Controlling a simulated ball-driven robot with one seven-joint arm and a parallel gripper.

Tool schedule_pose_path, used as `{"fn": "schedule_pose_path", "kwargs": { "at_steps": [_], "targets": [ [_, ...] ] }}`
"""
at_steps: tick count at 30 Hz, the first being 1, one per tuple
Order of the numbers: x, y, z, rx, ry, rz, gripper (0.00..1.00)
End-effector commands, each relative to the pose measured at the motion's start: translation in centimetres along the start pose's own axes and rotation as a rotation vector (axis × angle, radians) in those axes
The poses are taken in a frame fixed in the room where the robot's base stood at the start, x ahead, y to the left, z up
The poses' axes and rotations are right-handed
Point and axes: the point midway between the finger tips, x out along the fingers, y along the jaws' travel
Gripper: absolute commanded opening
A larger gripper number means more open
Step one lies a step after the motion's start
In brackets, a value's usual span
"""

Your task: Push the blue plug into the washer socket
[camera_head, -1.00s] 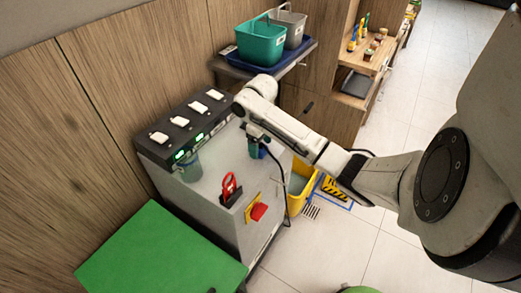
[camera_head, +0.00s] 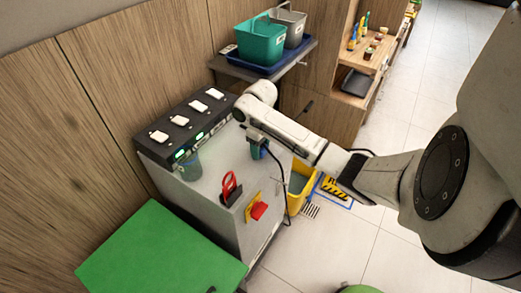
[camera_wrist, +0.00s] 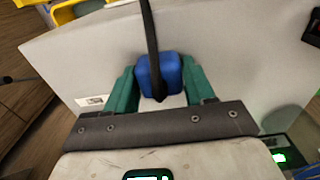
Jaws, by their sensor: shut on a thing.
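The blue plug (camera_wrist: 158,74) sits between the green fingers of my gripper (camera_wrist: 160,82) in the wrist view, with a black cable (camera_wrist: 149,28) running from it. My gripper is shut on it. In the head view my gripper (camera_head: 257,150) is low over the right part of the grey machine's top (camera_head: 215,160), and the plug is mostly hidden by the arm. The wrist view shows a pale grey surface (camera_wrist: 235,45) behind the plug. I cannot make out the washer socket, nor whether the plug touches that surface.
The machine carries a black panel (camera_head: 184,126) with white switches and green lights, a red-handled part (camera_head: 230,187) and a red-and-yellow switch (camera_head: 256,210). A green panel (camera_head: 160,255) lies at front left. A yellow bucket (camera_head: 300,185) stands right of the machine. Open floor lies further right.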

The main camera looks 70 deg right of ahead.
Motion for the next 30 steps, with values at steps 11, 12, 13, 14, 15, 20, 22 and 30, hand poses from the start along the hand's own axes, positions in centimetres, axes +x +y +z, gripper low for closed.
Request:
{"fn": "schedule_pose_path", "kwargs": {
  "at_steps": [11,12,13,14,15,20,22,30],
  "targets": [
    [-0.1,0.0,0.0,0.000,0.000,0.000,0.26],
    [-0.2,0.0,0.0,0.000,0.000,0.000,0.26],
    [-0.3,0.0,0.0,0.000,0.000,0.000,0.26],
    [-0.5,0.0,0.0,-0.001,0.000,0.000,0.26],
    [-0.7,0.0,-0.1,0.000,0.001,0.000,0.26],
    [-2.8,-0.1,-0.1,-0.002,0.004,0.000,0.26],
    [-4.0,0.4,0.7,0.002,0.004,-0.001,0.26],
    [-9.4,2.6,4.0,0.004,0.000,0.003,0.26]
  ]
}}
